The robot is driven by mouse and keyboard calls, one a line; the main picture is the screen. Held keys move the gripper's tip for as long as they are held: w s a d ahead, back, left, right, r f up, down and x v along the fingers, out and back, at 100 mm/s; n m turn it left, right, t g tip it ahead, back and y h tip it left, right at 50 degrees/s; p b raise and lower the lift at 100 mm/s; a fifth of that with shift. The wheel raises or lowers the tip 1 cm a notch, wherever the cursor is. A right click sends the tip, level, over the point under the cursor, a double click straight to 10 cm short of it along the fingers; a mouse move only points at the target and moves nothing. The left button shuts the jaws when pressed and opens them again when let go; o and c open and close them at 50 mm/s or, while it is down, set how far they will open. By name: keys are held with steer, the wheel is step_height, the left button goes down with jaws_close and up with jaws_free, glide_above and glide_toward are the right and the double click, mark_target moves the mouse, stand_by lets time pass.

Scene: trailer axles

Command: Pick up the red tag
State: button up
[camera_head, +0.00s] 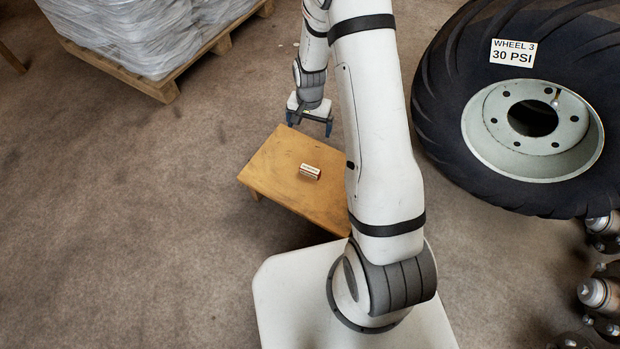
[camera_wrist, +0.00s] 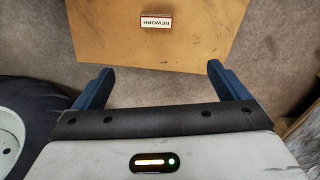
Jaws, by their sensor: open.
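The red tag (camera_wrist: 156,21) is a small block with a white face reading "REWORK" and a red edge. It lies on a low wooden table, and in the head view it shows as a small white and reddish-brown block (camera_head: 310,171) near the table's middle. My gripper (camera_head: 309,127) is open and empty, above the far edge of the table and apart from the tag. In the wrist view the two blue fingers of my gripper (camera_wrist: 158,80) are spread wide, with the tag beyond them near the top of the picture.
The wooden table (camera_head: 272,165) holds only the tag. A large wheel (camera_head: 440,110) labelled "WHEEL 3 30 PSI" stands at the right. A wrapped load (camera_head: 130,30) on a pallet (camera_head: 165,92) is at the upper left. Metal parts (camera_head: 597,293) are at the lower right. The floor at left is clear.

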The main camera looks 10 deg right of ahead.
mark_target(310, 168)
steer(key=shift+m, duration=0.7)
step_height(310, 168, down, 20)
steer(key=b, duration=0.5)
step_height(310, 168, down, 5)
steer(key=b, duration=0.3)
steer(key=shift+d+f, duration=0.1)
steer(key=shift+d, duration=0.05)
steer(key=c, duration=1.1)
